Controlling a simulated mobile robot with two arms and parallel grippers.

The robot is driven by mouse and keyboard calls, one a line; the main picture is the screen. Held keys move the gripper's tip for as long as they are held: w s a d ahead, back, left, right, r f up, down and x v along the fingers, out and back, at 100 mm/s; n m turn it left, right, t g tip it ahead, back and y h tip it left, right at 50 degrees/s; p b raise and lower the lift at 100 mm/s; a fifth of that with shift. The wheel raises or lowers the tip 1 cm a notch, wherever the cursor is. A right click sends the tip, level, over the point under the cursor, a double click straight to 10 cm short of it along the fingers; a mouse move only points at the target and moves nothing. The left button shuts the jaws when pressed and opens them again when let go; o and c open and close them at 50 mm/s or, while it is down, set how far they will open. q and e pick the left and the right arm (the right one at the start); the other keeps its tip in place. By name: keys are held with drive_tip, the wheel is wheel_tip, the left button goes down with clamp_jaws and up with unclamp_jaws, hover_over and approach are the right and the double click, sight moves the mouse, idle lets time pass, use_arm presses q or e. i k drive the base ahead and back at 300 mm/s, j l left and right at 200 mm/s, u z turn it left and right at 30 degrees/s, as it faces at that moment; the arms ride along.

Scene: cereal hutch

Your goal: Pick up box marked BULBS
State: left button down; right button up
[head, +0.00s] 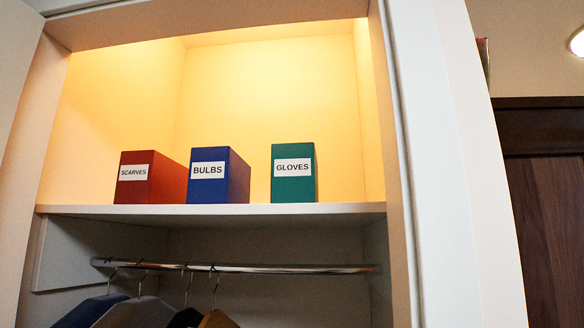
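The box marked BULBS (208,188) is blue with a white label on its front. It stands upright on the closet's upper shelf (345,209), close to the shelf's front edge. It is between a red box marked SCARVES (136,190) on its left and a green box marked GLOVES (292,188) on its right. The gap to the red box is very narrow at the front. There is a wider gap to the green box. Neither of my grippers is in the head view.
Below the shelf runs a metal rail (300,269) with several hangers holding clothes (137,312). White side walls and a door frame (450,160) bound the closet. The shelf is clear right of the green box. A dark wooden door (548,220) stands at the far right.

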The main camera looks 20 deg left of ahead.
sight(218, 175)
drive_tip(key=i+u, duration=0.1)
drive_tip(key=u, duration=0.9)
